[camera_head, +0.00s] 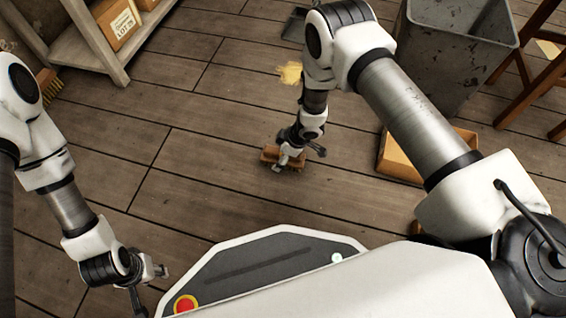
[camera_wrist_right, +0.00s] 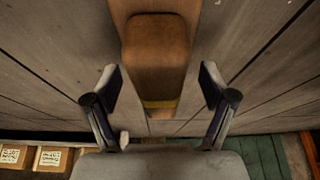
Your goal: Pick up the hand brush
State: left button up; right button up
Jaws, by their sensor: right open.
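A brown wooden block-like thing, apparently the hand brush (camera_head: 268,155), lies on the plank floor under my right gripper (camera_head: 290,158) in the head view. In that view my right gripper (camera_wrist_right: 159,82) is open, with one finger on each side of the brush and gaps between. Its bristles are hidden. My left gripper (camera_head: 150,273) is low at the left, away from the brush; its jaw state is unclear.
Yellow debris (camera_head: 290,73) lies beyond the brush, near a dark dustpan-like thing (camera_head: 296,24). A shelf (camera_head: 105,60) stands at upper left. Floor left of the brush is clear.

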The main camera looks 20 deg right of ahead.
jog(key=shift+f, duration=0.3)
dwell(0.5)
jog(key=c, duration=1.4)
